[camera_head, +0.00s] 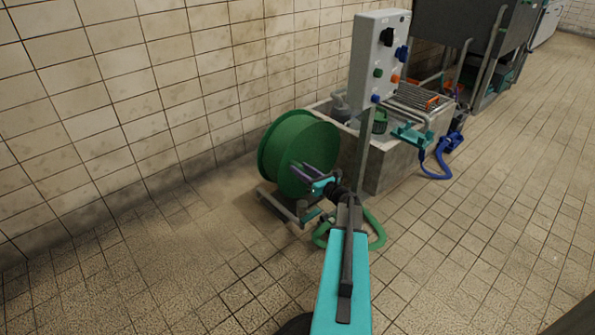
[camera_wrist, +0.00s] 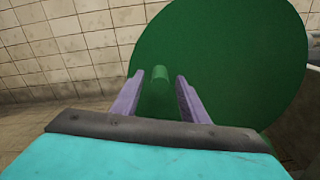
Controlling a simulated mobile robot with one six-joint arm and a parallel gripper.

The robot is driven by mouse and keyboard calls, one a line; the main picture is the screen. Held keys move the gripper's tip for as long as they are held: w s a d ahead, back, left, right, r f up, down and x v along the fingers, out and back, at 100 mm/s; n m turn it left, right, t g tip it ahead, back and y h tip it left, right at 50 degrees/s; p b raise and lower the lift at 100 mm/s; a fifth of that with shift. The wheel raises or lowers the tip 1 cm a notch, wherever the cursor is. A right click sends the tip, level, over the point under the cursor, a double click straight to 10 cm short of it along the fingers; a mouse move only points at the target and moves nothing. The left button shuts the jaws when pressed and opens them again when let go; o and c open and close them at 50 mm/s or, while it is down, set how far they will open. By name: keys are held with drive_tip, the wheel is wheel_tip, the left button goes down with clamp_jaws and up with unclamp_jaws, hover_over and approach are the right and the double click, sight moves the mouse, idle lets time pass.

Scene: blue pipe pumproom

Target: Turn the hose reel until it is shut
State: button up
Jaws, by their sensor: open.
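The green hose reel (camera_head: 287,150) stands on a low metal frame by the tiled wall in the head view. Its round green side disc (camera_wrist: 235,65) fills much of the wrist view. A short green knob (camera_wrist: 160,78) sticks out from the disc. My gripper (camera_head: 300,174) is in front of the disc, in its lower right part in the head view. In the wrist view its two purple fingers (camera_wrist: 165,92) are apart, with the knob seen between them and a gap on each side. I cannot tell how far the fingertips are from the disc.
A grey control panel (camera_head: 380,60) on a post stands right of the reel, before a concrete basin (camera_head: 400,155). A green hose (camera_head: 376,235) lies on the floor beside my arm. The tiled floor at right and front left is clear.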

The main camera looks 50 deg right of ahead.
drive_tip(key=shift+w+d, duration=0.1)
drive_tip(key=shift+w, duration=1.1)
clamp_jaws()
drive_tip(key=shift+s+b, duration=0.1)
drive_tip(key=shift+b, duration=0.2)
